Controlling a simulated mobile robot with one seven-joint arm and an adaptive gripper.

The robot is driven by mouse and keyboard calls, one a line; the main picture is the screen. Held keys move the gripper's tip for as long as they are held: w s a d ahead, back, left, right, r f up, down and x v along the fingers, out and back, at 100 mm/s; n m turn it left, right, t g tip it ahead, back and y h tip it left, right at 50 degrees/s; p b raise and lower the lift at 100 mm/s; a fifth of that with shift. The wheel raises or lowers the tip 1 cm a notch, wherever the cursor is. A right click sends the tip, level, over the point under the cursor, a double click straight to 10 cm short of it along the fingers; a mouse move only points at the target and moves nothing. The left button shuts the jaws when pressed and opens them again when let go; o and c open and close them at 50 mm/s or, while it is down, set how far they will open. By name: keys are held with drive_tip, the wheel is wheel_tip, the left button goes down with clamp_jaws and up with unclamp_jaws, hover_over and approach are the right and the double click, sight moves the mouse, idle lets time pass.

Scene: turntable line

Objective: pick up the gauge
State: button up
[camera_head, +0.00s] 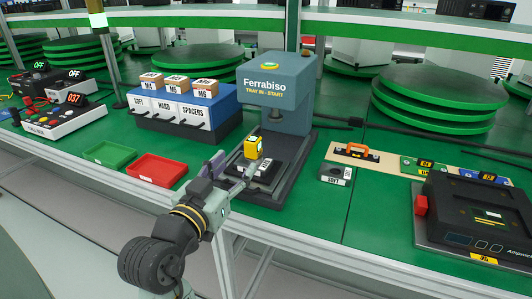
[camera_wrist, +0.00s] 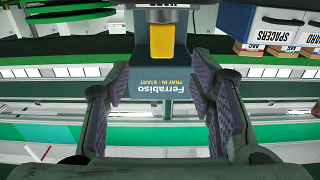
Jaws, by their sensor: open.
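A small yellow block (camera_head: 252,147), apparently the gauge, stands on the dark tray (camera_head: 268,180) in front of the blue-grey Ferrabiso press (camera_head: 277,95). In the wrist view, which is upside down, the yellow block (camera_wrist: 162,42) is at the top centre, in line with the gap between my fingers. My gripper (camera_head: 233,168) is in front of the press, just left of and nearer than the block. In the wrist view my gripper (camera_wrist: 160,108) is open, its two purple pads wide apart with nothing between them. The base of the block is hard to make out.
A green tray (camera_head: 110,154) and a red tray (camera_head: 157,170) lie to the left. A blue rack with labelled bins (camera_head: 180,110) stands behind them. A small SOFT box (camera_head: 336,174), an orange-handled piece (camera_head: 356,152) and a black device (camera_head: 478,225) are to the right.

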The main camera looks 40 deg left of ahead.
sight(249, 148)
drive_tip(key=p+x, duration=0.2)
drive_tip(key=x, duration=0.8)
drive_tip(key=shift+w+a+f, duration=0.1)
drive_tip(key=shift+w+a, duration=0.05)
drive_tip(key=shift+w, duration=0.15)
drive_tip(key=shift+c, duration=0.6)
clamp_jaws()
